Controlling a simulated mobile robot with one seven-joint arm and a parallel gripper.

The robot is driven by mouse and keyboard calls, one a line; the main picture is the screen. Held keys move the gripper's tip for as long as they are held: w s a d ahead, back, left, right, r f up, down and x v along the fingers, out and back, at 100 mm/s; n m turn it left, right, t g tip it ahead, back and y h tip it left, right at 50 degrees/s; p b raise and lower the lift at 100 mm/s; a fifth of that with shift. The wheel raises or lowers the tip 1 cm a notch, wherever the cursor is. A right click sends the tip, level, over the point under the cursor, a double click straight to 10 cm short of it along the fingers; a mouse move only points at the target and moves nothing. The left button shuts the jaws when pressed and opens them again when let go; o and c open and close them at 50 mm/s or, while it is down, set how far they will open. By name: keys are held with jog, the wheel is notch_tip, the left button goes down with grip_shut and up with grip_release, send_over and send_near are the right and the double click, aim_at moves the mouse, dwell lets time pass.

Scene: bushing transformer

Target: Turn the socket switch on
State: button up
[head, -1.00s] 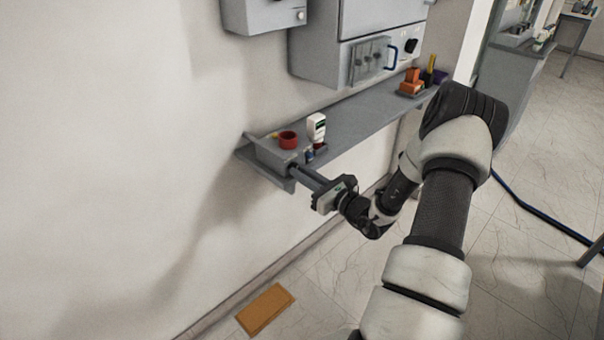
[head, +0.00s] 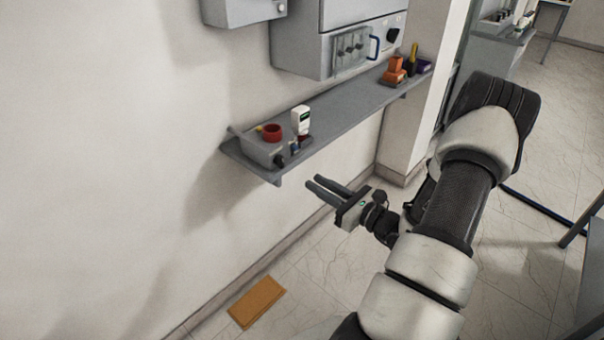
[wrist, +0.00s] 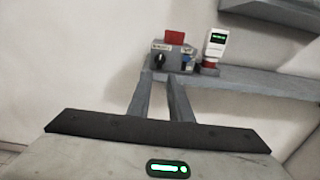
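The socket box (head: 259,150) is a grey housing at the left end of the wall shelf, with a red socket (head: 272,132) on top. A black rotary switch (head: 280,160) is on its front face. In the wrist view the switch (wrist: 159,59) shows below a small white label, with the red socket (wrist: 175,37) above and to its right. Its exact turn position is too small to tell. My gripper (head: 313,181) is open and empty, in front of and apart from the switch. Its two fingers (wrist: 159,76) point towards the box.
A white handheld device (head: 301,120) stands on the shelf (head: 345,105) right of the box. Orange items (head: 395,72) sit at the shelf's far end. A grey cabinet (head: 300,50) hangs above. An orange-brown board (head: 257,302) lies on the floor.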

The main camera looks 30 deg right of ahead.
jog(key=v, duration=0.5)
jog(key=shift+s+d, duration=0.1)
jog(key=shift+s, duration=0.15)
